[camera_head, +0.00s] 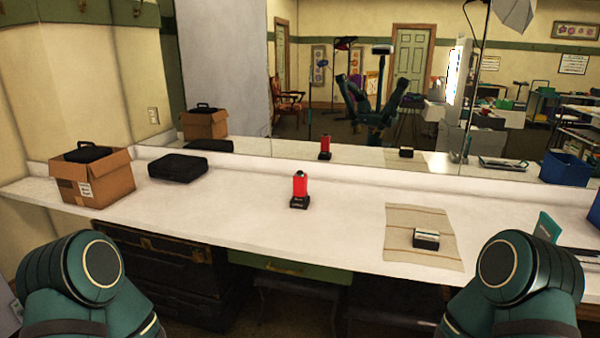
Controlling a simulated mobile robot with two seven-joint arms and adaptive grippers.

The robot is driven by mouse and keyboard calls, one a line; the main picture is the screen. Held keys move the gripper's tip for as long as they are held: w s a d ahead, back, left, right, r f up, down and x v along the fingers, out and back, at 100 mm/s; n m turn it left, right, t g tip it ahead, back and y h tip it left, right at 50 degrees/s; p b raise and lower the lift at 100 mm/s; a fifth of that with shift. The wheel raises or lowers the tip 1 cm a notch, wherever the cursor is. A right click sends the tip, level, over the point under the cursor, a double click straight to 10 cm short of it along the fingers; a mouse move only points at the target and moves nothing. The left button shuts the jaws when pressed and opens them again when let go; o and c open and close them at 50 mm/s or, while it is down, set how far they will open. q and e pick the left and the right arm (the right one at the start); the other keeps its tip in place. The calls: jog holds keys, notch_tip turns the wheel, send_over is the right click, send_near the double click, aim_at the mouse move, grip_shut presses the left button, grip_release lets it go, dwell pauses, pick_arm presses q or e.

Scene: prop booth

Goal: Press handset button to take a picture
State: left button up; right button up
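A red handset (300,185) stands upright in a small black base (300,202) on the white counter (345,220), near the middle of the view. Its button is too small to make out. Its reflection shows in the mirror behind it. My two arms show at the lower left and lower right corners, in front of the counter and well apart from the handset. Neither gripper is in the picture.
A cardboard box (108,185) and a black case (178,167) stand at the counter's left. A striped cloth (400,245) bears a small black-and-white box (426,239) at the right. The counter around the handset is clear. A large mirror (400,100) runs along the back.

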grip_shut()
jog(key=shift+w, duration=0.1)
dwell(1.0)
